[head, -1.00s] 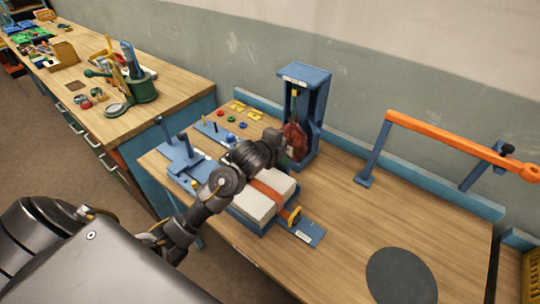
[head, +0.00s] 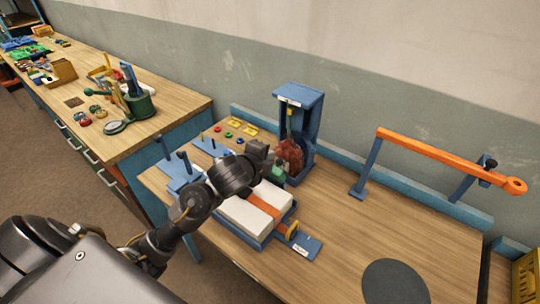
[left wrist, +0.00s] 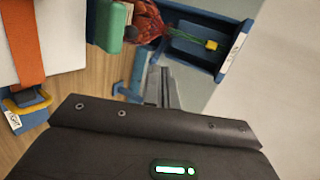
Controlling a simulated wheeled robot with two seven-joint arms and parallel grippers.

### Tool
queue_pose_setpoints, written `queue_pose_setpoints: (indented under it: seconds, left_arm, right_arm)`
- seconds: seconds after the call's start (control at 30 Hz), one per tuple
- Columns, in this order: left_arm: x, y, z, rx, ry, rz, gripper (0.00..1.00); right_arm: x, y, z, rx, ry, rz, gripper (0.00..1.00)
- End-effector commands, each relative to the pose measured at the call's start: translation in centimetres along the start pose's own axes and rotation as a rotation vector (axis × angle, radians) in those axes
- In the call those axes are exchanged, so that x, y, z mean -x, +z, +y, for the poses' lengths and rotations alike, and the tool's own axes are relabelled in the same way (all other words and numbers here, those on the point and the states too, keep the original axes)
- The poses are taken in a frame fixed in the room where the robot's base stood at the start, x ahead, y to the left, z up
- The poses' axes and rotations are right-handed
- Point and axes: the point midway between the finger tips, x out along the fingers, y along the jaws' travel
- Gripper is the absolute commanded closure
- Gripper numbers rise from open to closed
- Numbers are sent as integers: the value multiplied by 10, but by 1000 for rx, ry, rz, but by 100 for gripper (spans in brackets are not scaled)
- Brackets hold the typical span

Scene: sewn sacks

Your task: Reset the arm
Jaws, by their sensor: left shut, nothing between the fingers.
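My left gripper (head: 268,154) is shut and empty, on the near left side of the blue stand. In the left wrist view its fingers (left wrist: 161,88) are together and point toward the stand, with nothing between them. A red sack (head: 291,155) is in the blue stand (head: 299,95), with a green cord running up from it. The sack (left wrist: 148,22) also shows in the left wrist view, partly cut off. A green block (head: 278,173) is beside the sack, close to my gripper. My right gripper is out of view.
A white pad with an orange strap (head: 262,202) lies in a blue tray on the table. An orange bar (head: 440,155) on blue posts stands to the right. A dark round mat (head: 395,284) lies in front. Blue pegs (head: 184,165) stand at the left.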

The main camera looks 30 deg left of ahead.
Motion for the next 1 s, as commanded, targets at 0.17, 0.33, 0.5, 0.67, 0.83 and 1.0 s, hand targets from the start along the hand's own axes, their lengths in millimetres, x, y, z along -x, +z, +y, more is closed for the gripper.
queue_pose_setpoints:
  seconds: [0.17, 0.33, 0.5, 0.67, 0.83, 1.0]
  left_arm:
    - [18, 0, -11, 0, 0, -1, 100]
    - [22, 0, -10, 0, 1, -1, 100]
    - [21, 0, -10, 1, 0, -1, 100]
    - [23, -3, 5, 51, 30, 0, 100]
    - [44, -12, 88, 365, 211, -35, 100]
    - [89, -21, 182, 765, 426, -160, 100]
  right_arm:
    - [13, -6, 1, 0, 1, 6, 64]
    - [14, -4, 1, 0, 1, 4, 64]
    - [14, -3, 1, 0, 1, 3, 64]
    - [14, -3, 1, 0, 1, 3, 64]
    - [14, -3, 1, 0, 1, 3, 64]
    - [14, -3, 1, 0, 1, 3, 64]
